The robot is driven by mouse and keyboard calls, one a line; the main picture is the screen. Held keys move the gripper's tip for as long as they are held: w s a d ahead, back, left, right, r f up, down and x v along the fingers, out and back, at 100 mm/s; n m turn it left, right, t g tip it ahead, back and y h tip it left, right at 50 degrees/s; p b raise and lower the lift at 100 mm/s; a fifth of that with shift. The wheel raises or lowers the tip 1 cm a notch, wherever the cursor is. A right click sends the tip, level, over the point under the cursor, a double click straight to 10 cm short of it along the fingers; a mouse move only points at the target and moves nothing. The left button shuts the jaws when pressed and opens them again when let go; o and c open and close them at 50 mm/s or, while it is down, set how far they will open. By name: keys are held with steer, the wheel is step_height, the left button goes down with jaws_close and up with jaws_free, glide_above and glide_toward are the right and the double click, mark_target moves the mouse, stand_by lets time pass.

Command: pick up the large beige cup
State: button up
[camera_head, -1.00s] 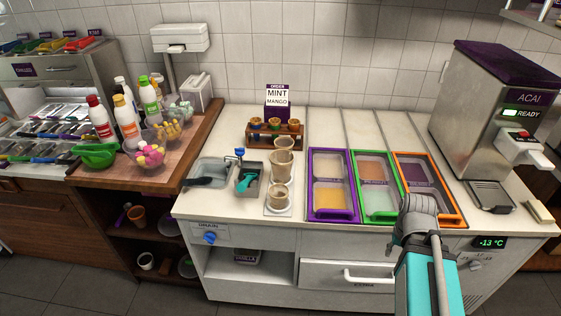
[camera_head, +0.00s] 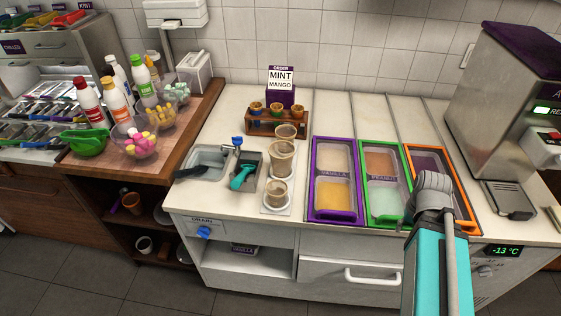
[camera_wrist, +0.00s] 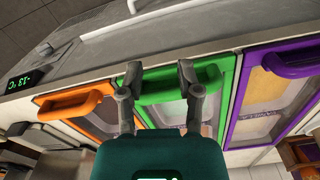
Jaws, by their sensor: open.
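Beige cups stand in a row on a pale mat on the counter, left of the purple-framed tub. In the head view my arm reaches in at the lower right, and my gripper is hidden there. In the wrist view my gripper (camera_wrist: 156,75) is open and empty, with its fingers over the green-framed tub (camera_wrist: 165,110). No cup shows in the wrist view.
Purple (camera_head: 337,216), green and orange (camera_head: 461,224) framed tubs lie right of the cups. A wooden cone rack (camera_head: 275,129) and order sign (camera_head: 281,79) stand behind. Bare counter lies in front.

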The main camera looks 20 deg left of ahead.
steer(key=shift+d, duration=0.15)
